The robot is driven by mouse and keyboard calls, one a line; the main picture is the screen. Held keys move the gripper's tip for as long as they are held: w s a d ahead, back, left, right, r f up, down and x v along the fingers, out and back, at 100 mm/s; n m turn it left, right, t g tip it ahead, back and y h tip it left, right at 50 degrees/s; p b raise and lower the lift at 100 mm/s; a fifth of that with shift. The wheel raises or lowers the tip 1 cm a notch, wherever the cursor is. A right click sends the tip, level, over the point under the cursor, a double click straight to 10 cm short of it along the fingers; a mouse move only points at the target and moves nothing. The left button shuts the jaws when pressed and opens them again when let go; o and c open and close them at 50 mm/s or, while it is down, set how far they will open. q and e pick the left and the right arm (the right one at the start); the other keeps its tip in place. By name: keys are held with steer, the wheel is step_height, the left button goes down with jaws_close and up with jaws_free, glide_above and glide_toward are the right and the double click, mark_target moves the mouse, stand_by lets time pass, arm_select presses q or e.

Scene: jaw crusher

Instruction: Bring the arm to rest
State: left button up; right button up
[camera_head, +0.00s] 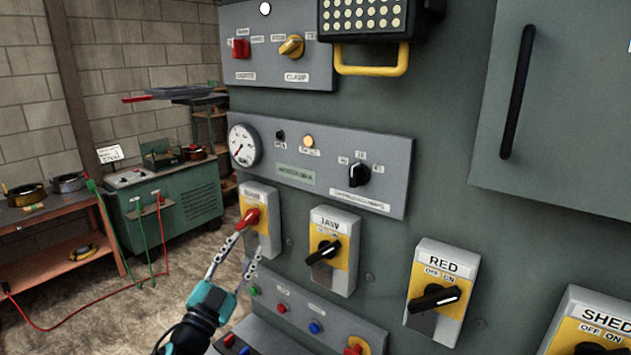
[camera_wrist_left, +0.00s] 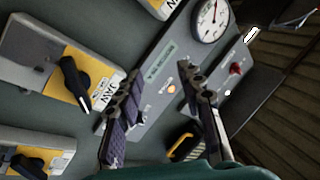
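My left gripper (camera_head: 247,240) reaches up from the bottom of the head view, in front of the control cabinet. Its two fingers are spread, with nothing between them. One fingertip appears close to the red handle (camera_head: 249,218) of the leftmost yellow switch box; I cannot tell whether they touch. In the left wrist view the open gripper (camera_wrist_left: 160,72) has its fingers apart in front of the grey gauge panel (camera_wrist_left: 150,115). My right gripper is not in view.
The JAW switch (camera_head: 323,252), RED switch (camera_head: 434,297) and SHED switch (camera_head: 605,320) stick out from the cabinet. A button panel (camera_head: 310,318) sits low, beside my arm. A green machine (camera_head: 165,205) with cables and a bench (camera_head: 50,215) stand at the left; open floor lies before them.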

arm_select(q)
steer(key=s+a+f+n+g+y, duration=0.4)
steer(key=s+a+f+n+y, duration=0.2)
steer(key=a+f+n+y, duration=0.3)
steer(key=s+d+f+g, duration=0.2)
steer(key=s+f+g, duration=0.1)
steer(key=s+f, duration=0.2)
steer(key=s+d+f+n+g+h, duration=0.1)
steer(key=s+d+f+g, duration=0.2)
steer(key=s+f, duration=0.2)
steer(key=s+d+f+g, duration=0.2)
steer(key=s+f, duration=0.3)
steer(key=s, duration=0.3)
steer(key=shift+d+g+h, duration=0.3)
steer(key=shift+g+h, duration=0.1)
steer(key=shift+g, duration=0.5)
